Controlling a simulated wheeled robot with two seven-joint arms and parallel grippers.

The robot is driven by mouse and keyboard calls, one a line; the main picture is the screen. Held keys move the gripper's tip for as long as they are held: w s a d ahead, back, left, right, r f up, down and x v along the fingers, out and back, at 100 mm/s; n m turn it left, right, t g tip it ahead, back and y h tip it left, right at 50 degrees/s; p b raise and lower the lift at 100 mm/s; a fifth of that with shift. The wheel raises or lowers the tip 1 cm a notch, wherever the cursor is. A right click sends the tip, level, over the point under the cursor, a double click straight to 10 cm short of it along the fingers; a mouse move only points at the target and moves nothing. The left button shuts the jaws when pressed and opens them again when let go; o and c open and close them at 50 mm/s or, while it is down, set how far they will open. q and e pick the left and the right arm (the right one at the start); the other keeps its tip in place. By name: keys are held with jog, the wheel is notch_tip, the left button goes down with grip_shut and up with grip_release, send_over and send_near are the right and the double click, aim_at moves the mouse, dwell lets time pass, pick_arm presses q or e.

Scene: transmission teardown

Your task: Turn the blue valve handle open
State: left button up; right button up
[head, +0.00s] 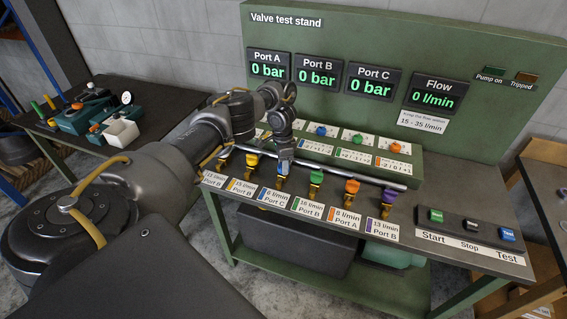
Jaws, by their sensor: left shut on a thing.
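The blue valve handle (281,181) is in the front row of the valve test stand, above the label "6 l/min Port C". My left gripper (284,162) reaches down onto it from above and is shut on it, covering its upper part. How far the handle is turned cannot be told. My right gripper is not in view.
Yellow (252,161), green (316,178), orange (352,187) and purple (389,198) handles stand close by in the row. A silver rail (350,176) runs behind them. Start, Stop and Test buttons are at right. The displays (319,74) read 0 bar and 0 l/min.

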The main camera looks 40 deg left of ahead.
pick_arm(q)
jog(key=shift+r, duration=0.1)
jog(key=o, duration=1)
jog(key=shift+c, duration=0.2)
notch_tip(320, 180, up, 11)
jog(key=p, duration=0.4)
jog(key=shift+w+a+f, duration=0.2)
jog(key=shift+w+a, duration=0.1)
jog(key=shift+a, duration=0.1)
